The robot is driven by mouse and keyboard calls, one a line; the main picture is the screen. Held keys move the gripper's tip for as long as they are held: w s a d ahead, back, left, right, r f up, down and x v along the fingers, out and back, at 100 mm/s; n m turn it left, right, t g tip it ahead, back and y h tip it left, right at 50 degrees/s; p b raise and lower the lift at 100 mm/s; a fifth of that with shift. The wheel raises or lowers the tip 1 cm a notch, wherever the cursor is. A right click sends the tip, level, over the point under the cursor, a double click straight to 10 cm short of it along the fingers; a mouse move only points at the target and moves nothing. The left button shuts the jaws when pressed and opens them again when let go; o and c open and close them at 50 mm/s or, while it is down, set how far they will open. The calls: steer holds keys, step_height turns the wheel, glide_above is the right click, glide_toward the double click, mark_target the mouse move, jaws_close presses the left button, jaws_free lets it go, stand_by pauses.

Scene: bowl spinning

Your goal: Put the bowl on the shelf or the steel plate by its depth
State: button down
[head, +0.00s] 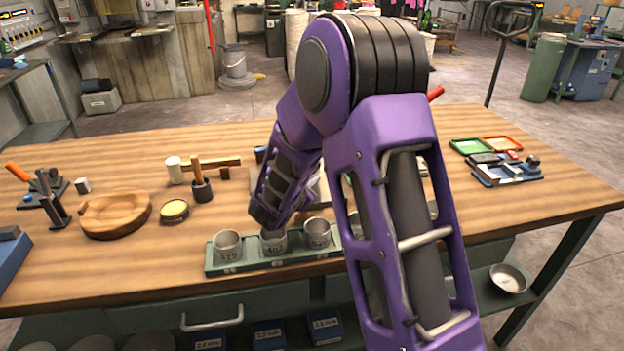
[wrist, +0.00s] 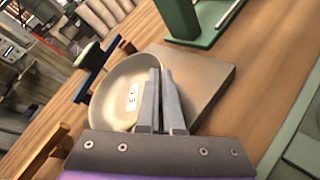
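A beige-grey bowl (wrist: 115,98) with a small white label inside shows in the wrist view, tilted with its inside toward the camera. My gripper (wrist: 163,72) has its two fingers close together at the bowl's right rim, apparently pinching the wall. The label's figures are too blurred to read surely. The flat grey steel plate (wrist: 215,85) lies on the bench just right of and behind the bowl. In the head view my arm hides the gripper, the held bowl and most of the plate. A metal bowl (head: 508,278) stands on the shelf (head: 482,302) under the bench at right.
A green rack with labelled metal cups (head: 228,243) stands at the bench's front. A wooden ring-shaped block (head: 115,213), a yellow tin (head: 174,210) and mallets (head: 205,165) are to the left. Trays and a blue tool block (head: 505,170) are at right.

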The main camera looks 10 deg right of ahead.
steer(key=c, duration=1.1)
jaws_free()
steer(key=shift+r+p, duration=0.2)
steer(key=shift+p, duration=0.2)
steer(key=v, duration=1.2)
